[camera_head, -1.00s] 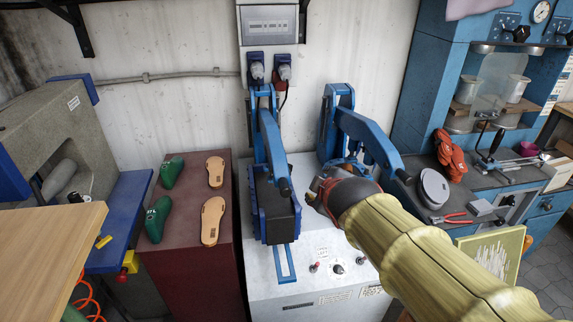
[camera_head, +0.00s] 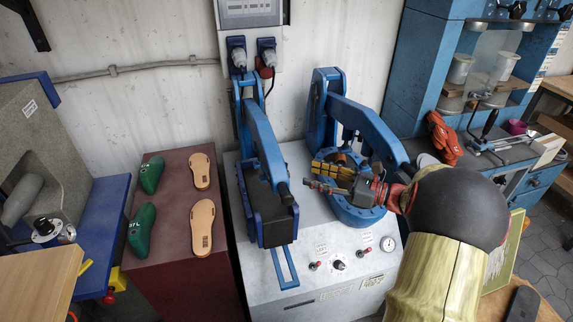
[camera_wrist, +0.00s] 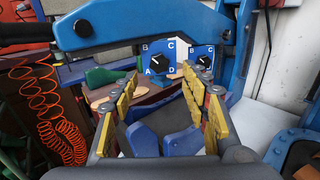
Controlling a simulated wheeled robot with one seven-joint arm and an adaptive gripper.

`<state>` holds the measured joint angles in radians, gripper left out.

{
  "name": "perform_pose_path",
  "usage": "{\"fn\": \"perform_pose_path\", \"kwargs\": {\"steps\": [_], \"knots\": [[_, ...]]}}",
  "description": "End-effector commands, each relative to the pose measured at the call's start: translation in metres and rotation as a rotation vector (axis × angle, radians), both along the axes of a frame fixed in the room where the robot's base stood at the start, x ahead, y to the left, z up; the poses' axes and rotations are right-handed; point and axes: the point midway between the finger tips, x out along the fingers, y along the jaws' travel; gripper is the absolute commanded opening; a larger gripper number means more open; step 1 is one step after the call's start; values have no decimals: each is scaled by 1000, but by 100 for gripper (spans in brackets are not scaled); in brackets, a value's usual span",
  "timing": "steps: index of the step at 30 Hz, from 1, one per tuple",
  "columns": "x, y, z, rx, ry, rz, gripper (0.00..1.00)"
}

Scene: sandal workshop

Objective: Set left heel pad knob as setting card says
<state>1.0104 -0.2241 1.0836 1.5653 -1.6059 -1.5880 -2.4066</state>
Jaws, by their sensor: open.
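My gripper (camera_head: 313,178) is open and empty, in front of the right blue press of the white machine. In the wrist view its yellow-padded fingers (camera_wrist: 162,78) stand apart, with two dark knobs beyond them. The nearer-looking knob (camera_wrist: 158,59) sits on a blue plate marked A, B, C and D, between the fingertips in the picture. The other knob (camera_wrist: 203,58) is partly hidden by the right finger. I cannot make out a setting card.
The left press (camera_head: 262,140) holds a dark block beside my gripper. A blue arm (camera_wrist: 120,24) crosses the top of the wrist view. Green lasts (camera_head: 142,228) and tan soles (camera_head: 203,228) lie on a dark red cabinet (camera_head: 172,275). Switches and a gauge (camera_head: 388,244) are on the machine's front.

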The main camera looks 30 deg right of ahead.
Motion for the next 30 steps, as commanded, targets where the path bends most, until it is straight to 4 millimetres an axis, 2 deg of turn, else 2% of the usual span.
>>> {"fn": "perform_pose_path", "kwargs": {"steps": [5,18,30], "knots": [[1,8,-3,-11,-21,26,46],[51,43,-3,-10,-20,25,46],[58,47,-2,-10,-19,20,46]]}}
